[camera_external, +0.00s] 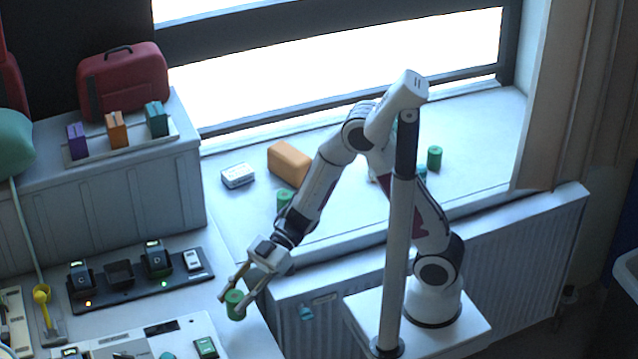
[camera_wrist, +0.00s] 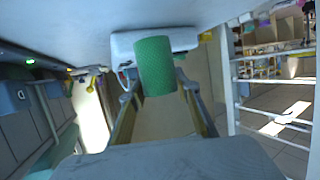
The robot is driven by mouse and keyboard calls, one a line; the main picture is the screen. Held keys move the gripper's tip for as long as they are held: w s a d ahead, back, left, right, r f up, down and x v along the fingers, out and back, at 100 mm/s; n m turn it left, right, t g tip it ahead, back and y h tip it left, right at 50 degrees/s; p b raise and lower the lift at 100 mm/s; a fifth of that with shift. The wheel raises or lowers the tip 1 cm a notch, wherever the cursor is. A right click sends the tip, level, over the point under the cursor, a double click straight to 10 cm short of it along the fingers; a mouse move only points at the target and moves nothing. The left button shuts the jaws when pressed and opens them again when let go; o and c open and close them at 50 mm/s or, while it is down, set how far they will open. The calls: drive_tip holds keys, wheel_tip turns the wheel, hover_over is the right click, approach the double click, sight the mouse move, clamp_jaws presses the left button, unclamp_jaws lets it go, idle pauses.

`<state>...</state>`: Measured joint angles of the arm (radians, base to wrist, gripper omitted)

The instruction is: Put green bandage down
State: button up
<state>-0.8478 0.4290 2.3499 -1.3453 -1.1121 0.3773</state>
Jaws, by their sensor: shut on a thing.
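The green bandage (camera_external: 235,304) is a short green roll. My gripper (camera_external: 236,296) is shut on it, with a finger on each side. In the external view it is over the front right part of the lower counter; whether it touches the surface I cannot tell. In the wrist view the green bandage (camera_wrist: 155,66) is between the fingertips, its textured side facing the camera. Another green roll (camera_external: 284,200) stands on the window sill behind my arm, and one more green roll (camera_external: 435,157) stands farther right on the sill.
A black charger strip (camera_external: 140,283) with devices lies left of my gripper. A white panel (camera_external: 190,330) with a green-topped item (camera_external: 205,347) lies in front. An orange block (camera_external: 289,163) and a white box (camera_external: 237,176) sit on the sill. A pale pole stands before my arm.

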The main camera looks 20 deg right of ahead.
drive_tip(key=shift+f, duration=0.15)
drive_tip(key=shift+f, duration=1.95)
drive_tip(key=shift+f, duration=0.15)
drive_tip(key=o, duration=1.1)
drive_tip(key=shift+o, duration=0.2)
drive_tip(key=shift+w+d+r, duration=0.1)
drive_tip(key=shift+r, duration=0.1)
drive_tip(key=v, duration=1.1)
drive_tip(key=shift+d, duration=0.35)
drive_tip(key=shift+w+r, duration=0.1)
drive_tip(key=shift+r, duration=0.05)
